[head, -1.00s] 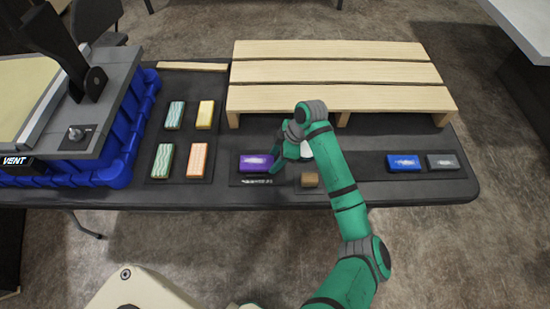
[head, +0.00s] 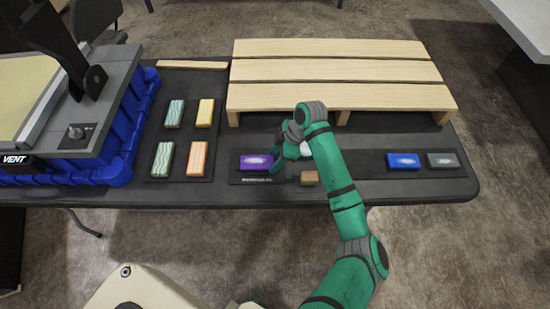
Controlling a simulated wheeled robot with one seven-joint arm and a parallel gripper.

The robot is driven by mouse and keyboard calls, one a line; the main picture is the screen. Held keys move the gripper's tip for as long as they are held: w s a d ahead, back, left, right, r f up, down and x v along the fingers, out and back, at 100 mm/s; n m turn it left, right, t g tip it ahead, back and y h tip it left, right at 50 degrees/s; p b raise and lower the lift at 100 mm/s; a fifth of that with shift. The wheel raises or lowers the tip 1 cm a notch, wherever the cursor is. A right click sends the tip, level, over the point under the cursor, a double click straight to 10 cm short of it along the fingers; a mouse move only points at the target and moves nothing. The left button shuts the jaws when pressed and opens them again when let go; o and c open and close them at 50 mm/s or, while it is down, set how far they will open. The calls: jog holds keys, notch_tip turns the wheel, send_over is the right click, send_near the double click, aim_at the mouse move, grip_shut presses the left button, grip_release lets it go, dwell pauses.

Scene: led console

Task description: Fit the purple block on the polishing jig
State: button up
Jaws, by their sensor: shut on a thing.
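The purple block (head: 255,162) lies flat on a dark mat (head: 240,180) with small white lettering, near the middle of the table. My gripper (head: 274,162) is at the block's right end, shut on it. The wrist and arm hide part of the fingers, so the exact grip is hard to see. I cannot tell for sure which thing is the polishing jig.
A small brown block (head: 309,178) sits just right of the gripper. A wooden pallet (head: 335,73) stands behind. Blue (head: 403,160) and grey (head: 442,160) blocks lie at the right. Several patterned blocks (head: 197,158) and a blue crate (head: 118,145) are at the left.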

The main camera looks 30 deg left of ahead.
jog(key=shift+f, duration=0.15)
jog(key=o, duration=1.2)
jog(key=v, duration=1.1)
jog(key=shift+s, duration=0.1)
jog(key=shift+f, duration=0.1)
